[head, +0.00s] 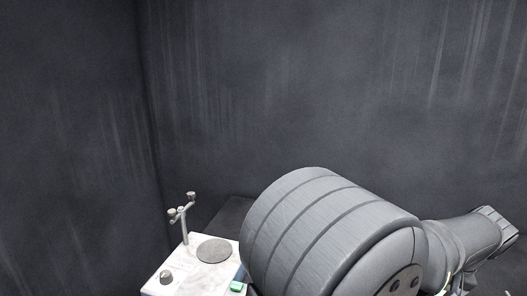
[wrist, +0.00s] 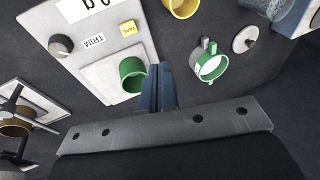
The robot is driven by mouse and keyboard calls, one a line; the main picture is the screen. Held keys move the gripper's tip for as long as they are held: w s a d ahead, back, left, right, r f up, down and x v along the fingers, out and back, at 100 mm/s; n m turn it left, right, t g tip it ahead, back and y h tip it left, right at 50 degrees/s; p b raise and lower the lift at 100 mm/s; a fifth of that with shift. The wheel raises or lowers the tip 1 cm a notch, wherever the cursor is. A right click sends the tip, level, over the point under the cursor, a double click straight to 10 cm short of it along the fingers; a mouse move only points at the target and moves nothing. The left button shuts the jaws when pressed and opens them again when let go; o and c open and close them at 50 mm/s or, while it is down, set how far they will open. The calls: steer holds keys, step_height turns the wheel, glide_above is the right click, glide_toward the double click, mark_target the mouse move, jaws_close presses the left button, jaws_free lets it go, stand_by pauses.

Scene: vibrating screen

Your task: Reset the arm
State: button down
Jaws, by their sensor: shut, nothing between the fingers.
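My gripper (wrist: 156,86) shows in the wrist view, its two dark blue-grey fingers together with nothing between them. A green ring-shaped cup (wrist: 132,74) is close to the left of the fingers, over a pale plate; whether they touch I cannot tell. In the head view my large grey arm link fills the lower right and my gripper is not visible.
The wrist view shows a grey device (wrist: 70,38) with a knob and TRIM label, a green-and-white cup (wrist: 210,66), a yellow cup (wrist: 181,6) and a white disc (wrist: 245,40). The head view shows a white device (head: 190,268) with a metal post (head: 183,222).

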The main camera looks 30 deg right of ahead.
step_height(320, 180, up, 4)
steer(key=g, duration=0.3)
step_height(320, 180, down, 9)
steer(key=d, duration=0.1)
step_height(320, 180, up, 8)
steer(key=shift+w+a+r+h, duration=0.2)
steer(key=shift+w+a+h, duration=0.1)
steer(key=shift+a+h, duration=0.1)
